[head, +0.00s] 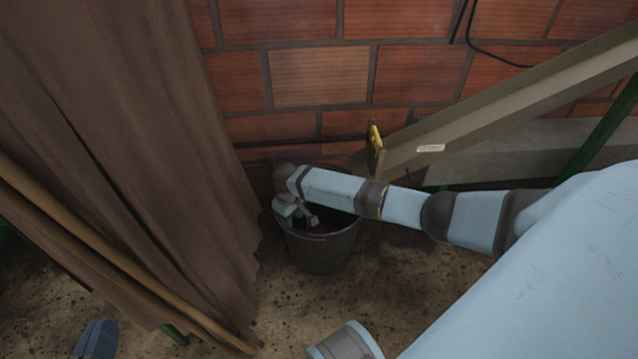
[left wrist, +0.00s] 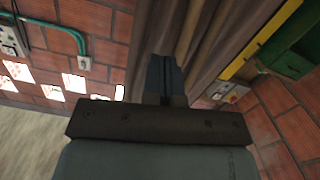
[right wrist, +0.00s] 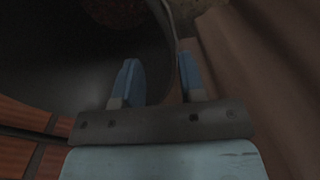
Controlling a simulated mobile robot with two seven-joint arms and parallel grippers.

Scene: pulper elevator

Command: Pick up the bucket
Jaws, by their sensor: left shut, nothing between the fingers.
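The dark grey bucket (head: 320,253) stands upright on the floor by the brick wall. My right gripper (head: 302,214) is at its left rim, reaching down from above, and its arm crosses over the bucket's mouth. In the right wrist view the fingers of my right gripper (right wrist: 158,78) are apart. The bucket wall (right wrist: 167,22) runs between them, close to the right finger, with the left finger on the inside. My left gripper (head: 97,340) is at the lower left, away from the bucket. In the left wrist view its fingers (left wrist: 165,76) are shut and empty.
A brown curtain (head: 120,120) hangs just left of the bucket, with a wooden pole (head: 100,262) across it. A sloping metal chute (head: 500,115) with a yellow part (head: 376,138) rises to the right. The brick wall (head: 318,77) stands close behind.

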